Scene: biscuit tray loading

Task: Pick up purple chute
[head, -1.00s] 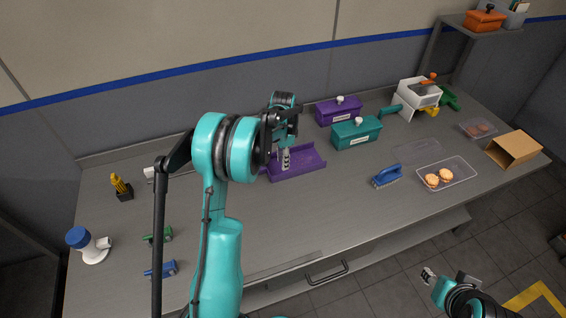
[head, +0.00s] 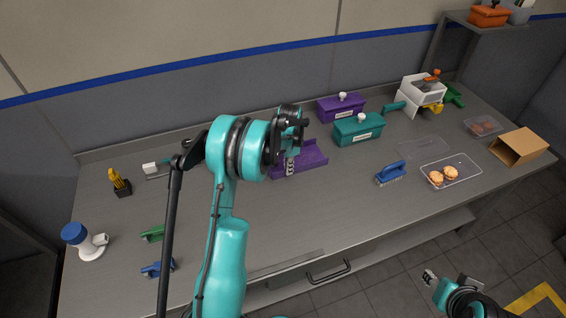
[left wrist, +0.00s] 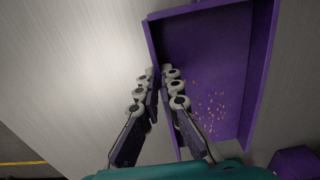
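The purple chute (head: 312,158) lies on the workbench as a shallow open tray with low walls. In the left wrist view its floor and walls (left wrist: 206,60) fill the upper right, with small crumbs on the floor. My left gripper (head: 290,170) is at the chute's near side. In the left wrist view its two fingers (left wrist: 160,74) are close together with the chute's side wall between them, one finger inside and one outside. My right gripper (head: 450,277) is open and empty, off the bench's front edge at the lower right.
A purple lidded box (head: 340,109) and a teal lidded box (head: 358,129) stand behind the chute. A blue brush (head: 390,174) and a clear tray of biscuits (head: 462,166) lie to the right. The bench's front middle (head: 310,215) is clear.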

